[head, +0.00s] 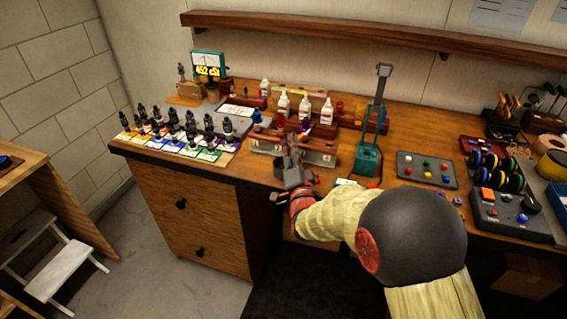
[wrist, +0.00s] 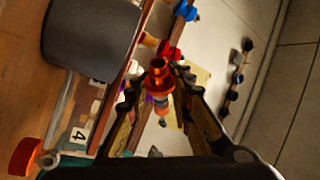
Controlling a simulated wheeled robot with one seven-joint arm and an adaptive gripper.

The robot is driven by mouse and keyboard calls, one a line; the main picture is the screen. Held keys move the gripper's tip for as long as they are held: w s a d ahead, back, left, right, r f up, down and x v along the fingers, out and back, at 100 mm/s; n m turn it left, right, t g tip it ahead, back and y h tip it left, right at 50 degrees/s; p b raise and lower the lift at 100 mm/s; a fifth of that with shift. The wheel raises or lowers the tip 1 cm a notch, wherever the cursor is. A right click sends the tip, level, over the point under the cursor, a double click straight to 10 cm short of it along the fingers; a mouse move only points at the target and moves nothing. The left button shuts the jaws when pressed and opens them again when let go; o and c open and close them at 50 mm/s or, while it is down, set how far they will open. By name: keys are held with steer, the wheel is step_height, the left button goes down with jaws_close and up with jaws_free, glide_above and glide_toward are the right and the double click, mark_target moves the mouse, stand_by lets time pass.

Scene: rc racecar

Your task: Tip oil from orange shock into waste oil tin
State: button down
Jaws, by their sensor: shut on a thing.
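My gripper (wrist: 160,100) is shut on the orange shock (wrist: 158,78) in the wrist view, with one finger on each side of its body. The shock's orange open end points toward the camera, and its lower part is partly hidden between the fingers. I cannot tell the oil level inside. A large dark grey cylinder (wrist: 90,38), which may be the waste oil tin, stands at the upper left, apart from the shock in the picture. In the head view my gripper (head: 292,176) is at the bench's front edge, beside a metal-and-wood rack; the shock is not clear there.
The rack (head: 310,154) stands behind my gripper. Several dark bottles on coloured cards (head: 190,140) fill the bench's left end. White bottles (head: 283,105) stand behind the rack. A green stand (head: 367,158) and a button tray (head: 427,170) are to the right.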

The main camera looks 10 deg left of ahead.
steer(key=shift+d+r+m+h, duration=0.1)
steer(key=shift+r+m+h, duration=0.25)
steer(key=shift+m, duration=0.55)
steer(key=shift+w+f, duration=0.1)
steer(key=shift+f, duration=0.05)
steer(key=shift+d+r+m+g+h, duration=0.15)
steer(key=shift+m+g+h, duration=0.3)
steer(key=shift+m, duration=0.85)
steer(key=shift+r, duration=0.1)
steer(key=shift+w+r+m, duration=0.1)
steer(key=shift+m, duration=0.4)
steer(key=shift+m+g, duration=0.35)
steer(key=shift+m, duration=0.15)
steer(key=shift+m+g+h, duration=0.3)
steer(key=shift+m, duration=0.6)
steer(key=shift+r, duration=0.1)
